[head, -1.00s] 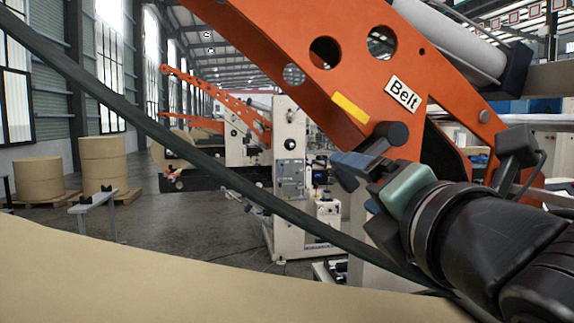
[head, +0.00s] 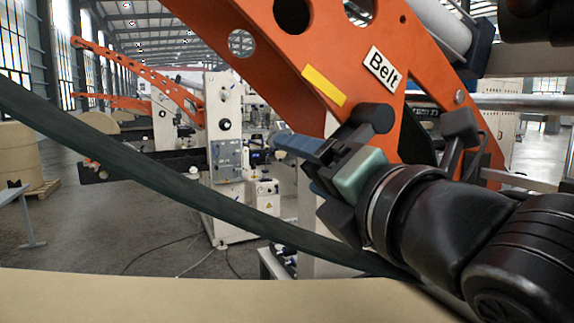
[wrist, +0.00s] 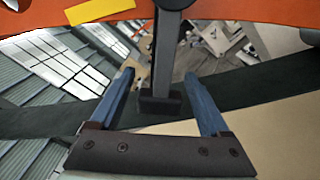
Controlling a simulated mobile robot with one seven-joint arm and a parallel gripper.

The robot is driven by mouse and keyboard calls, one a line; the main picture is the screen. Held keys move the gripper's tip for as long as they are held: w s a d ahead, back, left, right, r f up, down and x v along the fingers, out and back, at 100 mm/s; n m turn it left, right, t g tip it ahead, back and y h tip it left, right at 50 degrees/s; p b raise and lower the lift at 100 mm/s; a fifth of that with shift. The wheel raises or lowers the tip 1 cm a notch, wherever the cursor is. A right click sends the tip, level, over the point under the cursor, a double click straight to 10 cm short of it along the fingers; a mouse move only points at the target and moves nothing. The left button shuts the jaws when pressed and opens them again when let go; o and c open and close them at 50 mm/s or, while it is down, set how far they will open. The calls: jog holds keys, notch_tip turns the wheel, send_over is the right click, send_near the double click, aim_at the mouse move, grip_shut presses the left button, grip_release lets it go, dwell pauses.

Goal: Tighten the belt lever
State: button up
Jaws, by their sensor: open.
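The belt lever is a dark bar with a round dark pivot knob (head: 372,118) on the orange machine arm (head: 345,62), below a white "Belt" label (head: 381,68). In the wrist view the lever bar (wrist: 167,55) comes down from the orange arm and ends in a dark block (wrist: 160,103). My gripper (head: 300,160) is at the lever. In the wrist view its two blue fingers stand apart, one on each side of the lever's end, with visible gaps. In the head view the lever bar is mostly hidden behind my gripper.
A long dark belt (head: 170,180) slants down across the head view, passing below my gripper. A tan paper roll (head: 200,300) fills the bottom. A yellow strip (head: 324,86) marks the orange arm. A white machine (head: 227,150) and floor lie beyond.

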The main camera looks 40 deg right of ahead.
grip_shut()
dwell(1.3)
